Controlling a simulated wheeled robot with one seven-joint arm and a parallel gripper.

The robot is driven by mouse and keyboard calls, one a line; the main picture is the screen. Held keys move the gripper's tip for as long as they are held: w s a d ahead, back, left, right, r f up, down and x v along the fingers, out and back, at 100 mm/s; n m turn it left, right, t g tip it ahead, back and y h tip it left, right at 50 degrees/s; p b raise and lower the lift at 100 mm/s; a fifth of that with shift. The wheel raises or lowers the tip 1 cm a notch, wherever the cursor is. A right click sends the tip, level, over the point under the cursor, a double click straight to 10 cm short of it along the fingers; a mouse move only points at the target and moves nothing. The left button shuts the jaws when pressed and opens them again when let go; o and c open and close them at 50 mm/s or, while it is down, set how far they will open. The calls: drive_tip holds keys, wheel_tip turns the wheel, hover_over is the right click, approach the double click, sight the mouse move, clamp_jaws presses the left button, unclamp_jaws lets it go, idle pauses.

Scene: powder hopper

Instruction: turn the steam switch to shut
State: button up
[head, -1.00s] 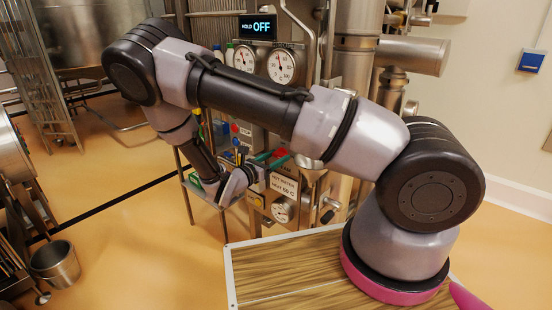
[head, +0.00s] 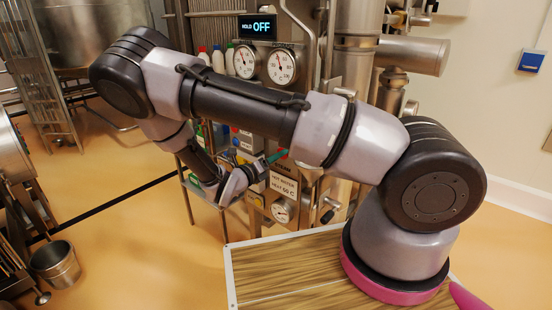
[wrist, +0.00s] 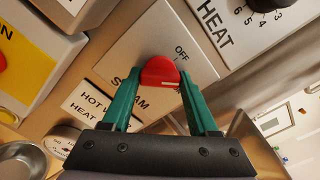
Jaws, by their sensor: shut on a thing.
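The steam switch is a red round knob (wrist: 160,72) with a white mark, on a pale plate lettered STEAM and OFF in the wrist view. My gripper (wrist: 160,76) has its two green fingers on either side of the knob and is shut on it. In the head view my gripper (head: 276,157) is at the panel front, and my arm hides much of the panel there. The fingers partly cover the STEAM lettering. I cannot tell the switch's exact setting.
A black HEAT dial (wrist: 266,4) sits above right of the switch. A yellow-labelled box (wrist: 20,55) with a red button is at left. Two gauges (head: 281,66) and a HOLD OFF display (head: 257,28) are above. A metal bucket (head: 55,264) stands on the floor.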

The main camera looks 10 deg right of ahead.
drive_tip(key=n, duration=0.5)
drive_tip(key=shift+n, duration=0.3)
drive_tip(key=shift+o, duration=0.2)
drive_tip(key=n, duration=0.4)
drive_tip(key=shift+n, duration=0.3)
drive_tip(key=o, duration=1.3)
drive_tip(key=shift+o, duration=0.2)
drive_tip(key=v, duration=1.1)
